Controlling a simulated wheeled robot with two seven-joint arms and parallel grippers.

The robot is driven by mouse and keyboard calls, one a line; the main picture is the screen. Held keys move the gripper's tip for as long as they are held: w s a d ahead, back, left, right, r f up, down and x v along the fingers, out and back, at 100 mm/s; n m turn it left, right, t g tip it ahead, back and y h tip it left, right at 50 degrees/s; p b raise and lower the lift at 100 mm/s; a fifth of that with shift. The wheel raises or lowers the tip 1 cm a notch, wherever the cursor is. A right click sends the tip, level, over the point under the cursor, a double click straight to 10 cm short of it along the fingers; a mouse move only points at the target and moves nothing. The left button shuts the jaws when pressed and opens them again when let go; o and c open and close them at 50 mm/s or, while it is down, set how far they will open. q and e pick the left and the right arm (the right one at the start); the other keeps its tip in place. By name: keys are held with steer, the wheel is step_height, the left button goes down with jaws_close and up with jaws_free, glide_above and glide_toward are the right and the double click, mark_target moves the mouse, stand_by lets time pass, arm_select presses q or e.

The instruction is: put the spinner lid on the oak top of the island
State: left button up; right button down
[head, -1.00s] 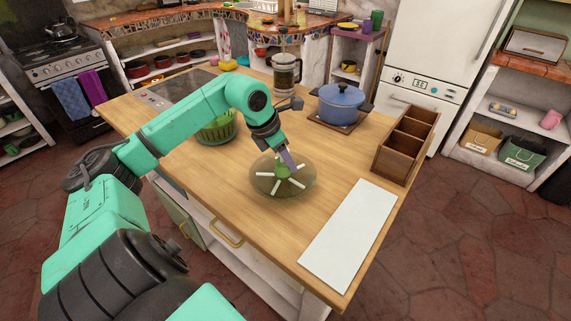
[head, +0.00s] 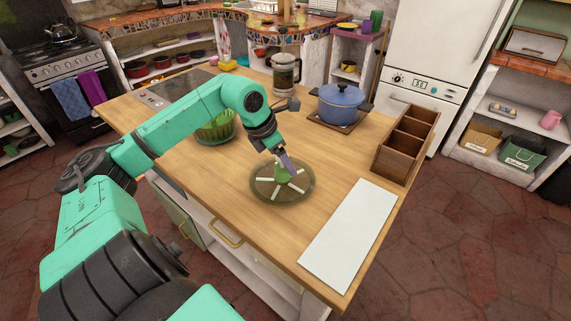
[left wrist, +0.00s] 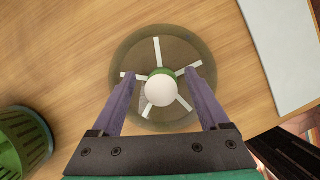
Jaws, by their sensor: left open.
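The spinner lid (head: 268,190) is a round see-through disc with white spokes and a green knob. It lies flat on the oak top (head: 225,185) of the island, in front of the green basket-like spinner bowl (head: 217,128). In the left wrist view the lid (left wrist: 135,52) shows with a pale round knob top (left wrist: 160,90) at its middle. My left gripper (head: 284,168) is over the lid at the knob. In the left wrist view its two purple fingers (left wrist: 160,82) stand on either side of the knob, apart from it. My right gripper is not in view.
A white board (head: 348,235) lies to the right of the lid. A brown divided box (head: 400,160), a blue pot (head: 340,108) and a glass press (head: 286,72) stand farther back. Bare oak lies between the lid and the board.

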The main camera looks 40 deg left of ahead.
mark_target(270, 182)
arm_select(q)
steer(key=b+v, duration=0.3)
steer(key=v, duration=0.7)
steer(key=shift+r, duration=0.2)
